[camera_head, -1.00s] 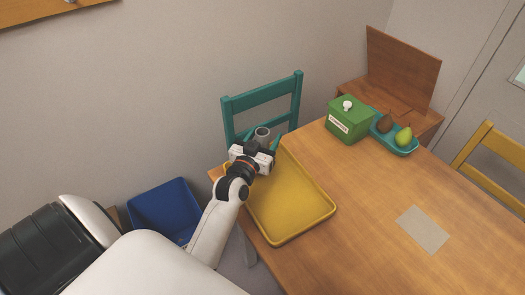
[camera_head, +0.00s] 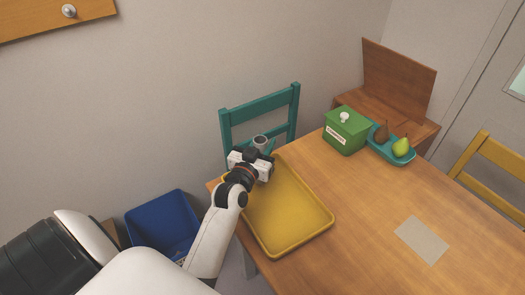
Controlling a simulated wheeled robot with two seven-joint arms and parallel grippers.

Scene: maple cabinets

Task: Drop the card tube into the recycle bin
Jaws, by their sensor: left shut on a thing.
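The card tube (camera_head: 260,141) is a short grey cylinder with an open top, held upright above the far left corner of the table. My left gripper (camera_head: 257,153) is shut on it; the fingers and the lower part of the tube are mostly hidden by the wrist. A blue open bin (camera_head: 160,222) stands low at the left, beyond the table's left edge; it is the only bin in view, and I see no recycling mark on it. My left forearm passes between the bin and the table. My right gripper is not in view.
A yellow tray (camera_head: 290,208) lies on the wooden table (camera_head: 365,200) below the gripper. A teal chair (camera_head: 259,104) stands behind the tube. A green box (camera_head: 346,132), a teal dish (camera_head: 391,148) with pears and a grey mat (camera_head: 421,240) are farther right.

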